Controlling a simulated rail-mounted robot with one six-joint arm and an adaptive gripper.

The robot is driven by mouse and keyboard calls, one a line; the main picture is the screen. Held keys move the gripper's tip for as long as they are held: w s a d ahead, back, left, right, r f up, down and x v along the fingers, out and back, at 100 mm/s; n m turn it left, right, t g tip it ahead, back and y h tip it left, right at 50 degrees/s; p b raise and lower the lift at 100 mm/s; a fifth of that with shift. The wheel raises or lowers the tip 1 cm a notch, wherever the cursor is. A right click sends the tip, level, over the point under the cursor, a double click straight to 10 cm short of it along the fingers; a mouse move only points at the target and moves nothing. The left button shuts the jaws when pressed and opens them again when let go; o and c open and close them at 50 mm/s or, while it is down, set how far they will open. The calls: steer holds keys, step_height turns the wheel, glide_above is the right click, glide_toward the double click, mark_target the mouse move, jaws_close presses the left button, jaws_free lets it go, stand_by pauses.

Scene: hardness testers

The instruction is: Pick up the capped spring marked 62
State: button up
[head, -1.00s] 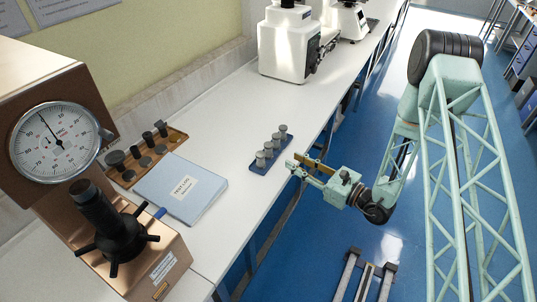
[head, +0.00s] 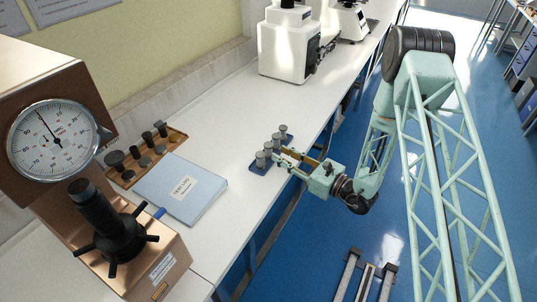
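Several small grey capped springs stand upright in a row on a blue tray (head: 259,171) near the bench's front edge. The nearest is a capped spring (head: 260,159); behind it are a second spring (head: 268,149), a third spring (head: 276,139) and a far spring (head: 283,130). Their markings are too small to read, so I cannot tell which is 62. My gripper (head: 278,157) reaches in from the right, its two fingers apart and pointing left. The fingertips are close beside the nearer springs and cover part of the tray. I cannot tell whether they touch a spring.
A blue folder (head: 180,188) lies left of the tray. Behind it, a brown tray (head: 173,139) holds dark parts. A dial hardness tester (head: 110,220) stands at the front left, and a white machine (head: 287,45) stands farther back.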

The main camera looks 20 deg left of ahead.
steer(key=shift+a, duration=0.1)
steer(key=shift+b+x, duration=0.4)
steer(key=shift+x, duration=2.1)
steer(key=shift+c, duration=0.2)
steer(key=c, duration=0.6)
steer(key=shift+w, duration=0.1)
step_height(320, 180, up, 10)
steer(key=p, duration=0.1)
